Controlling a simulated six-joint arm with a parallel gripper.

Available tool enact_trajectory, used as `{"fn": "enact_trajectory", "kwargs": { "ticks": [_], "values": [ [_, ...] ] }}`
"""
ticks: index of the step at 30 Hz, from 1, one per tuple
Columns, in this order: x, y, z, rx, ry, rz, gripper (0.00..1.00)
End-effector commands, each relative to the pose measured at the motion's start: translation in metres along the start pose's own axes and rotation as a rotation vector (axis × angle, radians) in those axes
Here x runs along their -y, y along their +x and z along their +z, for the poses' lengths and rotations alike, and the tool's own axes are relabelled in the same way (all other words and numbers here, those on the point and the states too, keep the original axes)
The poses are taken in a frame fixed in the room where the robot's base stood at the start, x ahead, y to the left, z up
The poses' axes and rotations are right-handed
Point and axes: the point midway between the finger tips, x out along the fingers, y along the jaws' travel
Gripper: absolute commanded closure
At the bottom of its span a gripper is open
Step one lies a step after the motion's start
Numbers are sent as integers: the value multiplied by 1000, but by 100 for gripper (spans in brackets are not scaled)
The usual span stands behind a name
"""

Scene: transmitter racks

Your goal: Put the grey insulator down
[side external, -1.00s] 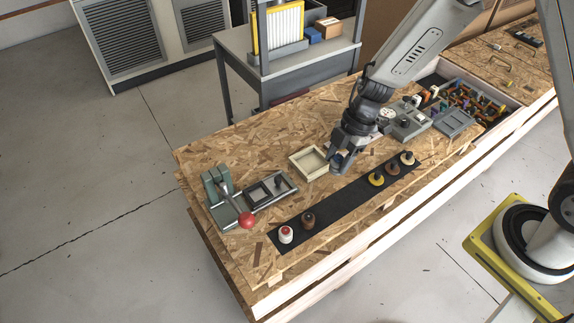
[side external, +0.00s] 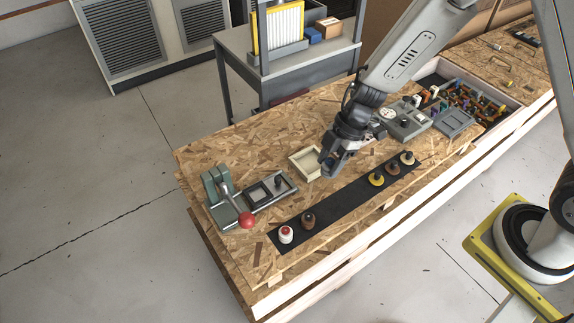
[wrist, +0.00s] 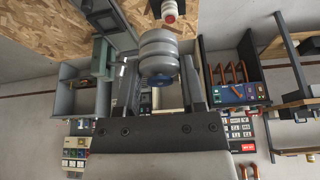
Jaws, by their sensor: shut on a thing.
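The grey insulator (wrist: 160,52) shows in the wrist view as a ribbed grey body with a blue part at its near end. My gripper (wrist: 160,85) is shut on it, one finger on each side. In the side view my gripper (side external: 328,172) is above the bench, between the cream tray (side external: 293,160) and the black strip (side external: 340,203). The insulator is mostly hidden there by the gripper, and I cannot tell its exact gap to the bench.
On the strip stand a white-and-red insulator (side external: 286,235), a dark brown one (side external: 308,220), a yellow one (side external: 376,179), another brown one (side external: 393,170) and a cream one (side external: 407,158). The strip's middle is bare. A red-knobbed clamp (side external: 218,195) stands at left.

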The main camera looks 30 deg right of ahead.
Motion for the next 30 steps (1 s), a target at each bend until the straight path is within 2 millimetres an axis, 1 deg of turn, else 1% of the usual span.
{"fn": "enact_trajectory", "kwargs": {
  "ticks": [6, 12, 16, 23, 26, 30],
  "values": [
    [-3, 24, -27, -1, 126, 53, 100],
    [-2, 42, -46, 2, 240, 96, 100],
    [-2, 47, -52, 4, 281, 112, 100],
    [-3, 49, -53, 5, 295, 118, 100],
    [-6, 51, -54, 4, 292, 117, 100],
    [-16, 57, -56, 4, 291, 117, 100]
  ]
}}
